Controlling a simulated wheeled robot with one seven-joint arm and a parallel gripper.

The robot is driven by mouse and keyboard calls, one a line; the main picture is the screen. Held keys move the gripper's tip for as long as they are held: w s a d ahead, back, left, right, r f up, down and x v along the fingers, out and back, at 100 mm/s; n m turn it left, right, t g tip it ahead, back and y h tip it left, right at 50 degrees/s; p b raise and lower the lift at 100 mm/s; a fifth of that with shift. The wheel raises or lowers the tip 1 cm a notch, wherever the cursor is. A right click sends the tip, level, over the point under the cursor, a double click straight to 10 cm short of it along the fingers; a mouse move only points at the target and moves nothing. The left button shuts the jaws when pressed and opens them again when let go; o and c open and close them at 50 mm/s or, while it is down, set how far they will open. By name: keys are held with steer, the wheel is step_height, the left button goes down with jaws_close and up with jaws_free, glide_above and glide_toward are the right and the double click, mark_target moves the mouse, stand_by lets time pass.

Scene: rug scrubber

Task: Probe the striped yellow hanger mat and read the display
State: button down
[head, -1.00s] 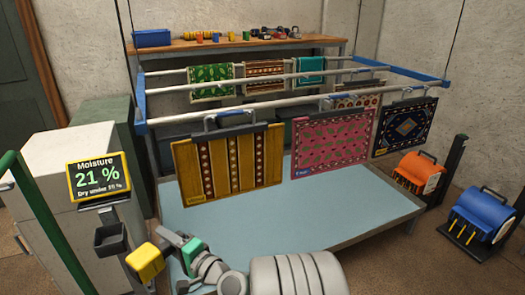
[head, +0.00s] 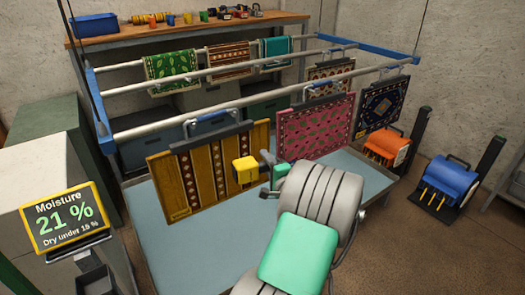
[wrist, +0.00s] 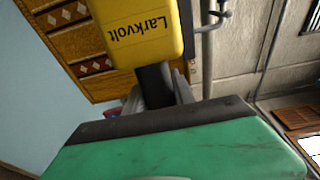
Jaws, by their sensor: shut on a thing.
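The striped yellow hanger mat (head: 205,190) hangs by a dark hanger from the front rail; it also fills the upper left of the wrist view (wrist: 75,48). My gripper (head: 268,171) is shut on a yellow probe (head: 245,169), marked "Larkvolt" in the wrist view (wrist: 140,28). The probe is in front of the mat's right part in the head view; whether it touches the mat I cannot tell.
A pink mat (head: 313,128) hangs close right of the yellow one, a dark blue mat (head: 382,105) beyond it. Other mats hang on rear rails (head: 215,73). A pale blue tray table (head: 245,245) lies below. Orange (head: 388,147) and blue (head: 445,182) units stand at right.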

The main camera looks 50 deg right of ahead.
steer(key=s+d+h, duration=0.1)
steer(key=s+d, duration=0.1)
steer(key=d, duration=0.1)
steer(key=p, duration=0.2)
glide_toward(254, 140)
steer(key=x, duration=0.4)
steer(key=shift+w+d+r+m+p, duration=0.25)
steer(key=shift+w+d+m+p, duration=0.05)
steer(key=shift+w+d, duration=0.1)
steer(key=shift+a+x, duration=0.25)
steer(key=shift+x, duration=1.05)
steer(key=shift+f, duration=0.1)
